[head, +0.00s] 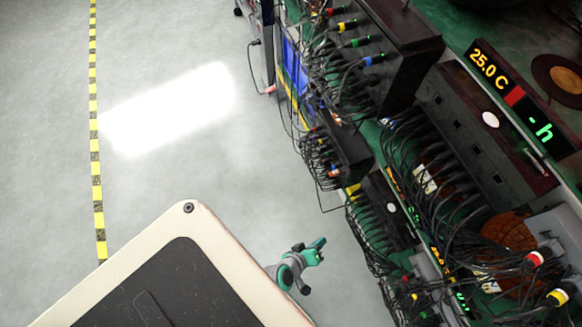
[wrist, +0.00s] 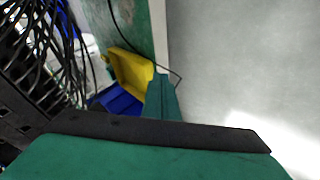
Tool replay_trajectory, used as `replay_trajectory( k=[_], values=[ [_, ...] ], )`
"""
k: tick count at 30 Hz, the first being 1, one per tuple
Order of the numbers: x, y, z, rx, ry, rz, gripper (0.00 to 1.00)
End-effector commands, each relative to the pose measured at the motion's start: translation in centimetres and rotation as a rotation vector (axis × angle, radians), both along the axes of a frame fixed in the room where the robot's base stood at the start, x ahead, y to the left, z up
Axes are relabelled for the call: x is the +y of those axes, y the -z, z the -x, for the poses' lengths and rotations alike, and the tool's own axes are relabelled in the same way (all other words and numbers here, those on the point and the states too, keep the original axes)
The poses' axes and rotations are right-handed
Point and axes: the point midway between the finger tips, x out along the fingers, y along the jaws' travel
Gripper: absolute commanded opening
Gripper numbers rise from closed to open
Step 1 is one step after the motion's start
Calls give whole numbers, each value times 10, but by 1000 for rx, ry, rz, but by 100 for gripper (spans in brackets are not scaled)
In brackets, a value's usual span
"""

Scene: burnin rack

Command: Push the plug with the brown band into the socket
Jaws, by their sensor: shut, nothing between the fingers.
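My gripper (head: 319,244) is small in the head view, over the pale floor to the left of the rack. It is shut and empty, apart from the rack and its cables. I cannot pick out a plug with a brown band in either view. Plugs with other bands show in the head view: a green-banded plug (head: 358,43), a blue-banded plug (head: 374,60) and a red-banded plug (head: 540,257). I cannot tell which socket is free; dense black cables hide much of the rack front.
The rack (head: 400,40) fills the right side, with hanging black cables (head: 450,195) and a lit display (head: 490,70). In the wrist view a yellow bin (wrist: 132,72) and a blue bin (wrist: 116,101) stand beside cables. The floor (head: 170,200) at left is clear.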

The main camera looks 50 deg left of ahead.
Motion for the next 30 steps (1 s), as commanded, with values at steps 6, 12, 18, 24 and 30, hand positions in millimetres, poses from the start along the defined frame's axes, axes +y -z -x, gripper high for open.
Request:
replay_trajectory(
  k=[6, 12, 18, 24, 30],
  values=[
    [52, -2, -58, -107, -59, 329, 0],
    [122, -51, -89, -295, -32, 566, 0],
    [187, -112, -84, -484, 42, 686, 0],
    [215, -142, -73, -572, 90, 718, 0],
    [213, -146, -80, -583, 101, 722, 0]
  ],
)
